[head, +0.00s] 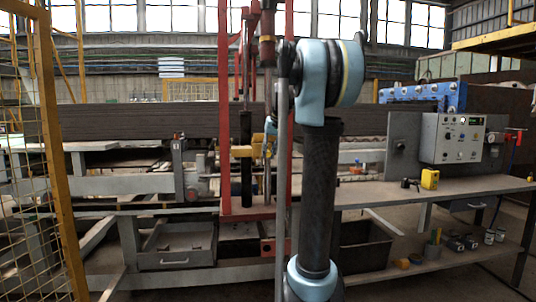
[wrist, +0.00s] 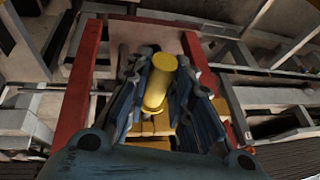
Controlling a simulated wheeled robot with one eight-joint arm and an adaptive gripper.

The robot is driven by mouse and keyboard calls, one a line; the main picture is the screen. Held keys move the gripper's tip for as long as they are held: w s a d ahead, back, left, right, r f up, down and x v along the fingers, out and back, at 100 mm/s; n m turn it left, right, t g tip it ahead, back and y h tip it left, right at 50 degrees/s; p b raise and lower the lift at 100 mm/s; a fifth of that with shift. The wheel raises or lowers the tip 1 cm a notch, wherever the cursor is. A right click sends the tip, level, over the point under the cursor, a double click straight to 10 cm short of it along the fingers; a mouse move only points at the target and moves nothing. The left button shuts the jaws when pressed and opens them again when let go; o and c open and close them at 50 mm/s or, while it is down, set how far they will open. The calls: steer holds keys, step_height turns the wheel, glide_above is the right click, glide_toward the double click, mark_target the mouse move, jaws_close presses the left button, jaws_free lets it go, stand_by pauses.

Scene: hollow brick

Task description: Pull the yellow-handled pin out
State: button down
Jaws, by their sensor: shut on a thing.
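The pin's yellow handle (wrist: 159,82) is a short thick cylinder in the middle of the wrist view. My gripper (wrist: 164,68) has its dark jointed fingers on both sides of the handle, shut on it. More yellow shows beneath the handle, between the fingers. The pin's shaft cannot be made out. My arm hides much of the grip there.
A grey bench (head: 400,192) runs to the right, with a control box (head: 453,138) and a small yellow object (head: 430,179) on it. A yellow mesh fence (head: 50,150) stands at the left. Beams and bench parts lie close around the frame.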

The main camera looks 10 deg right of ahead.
steer(key=s, duration=1)
stand_by(2.2)
steer(key=shift+s, duration=0.1)
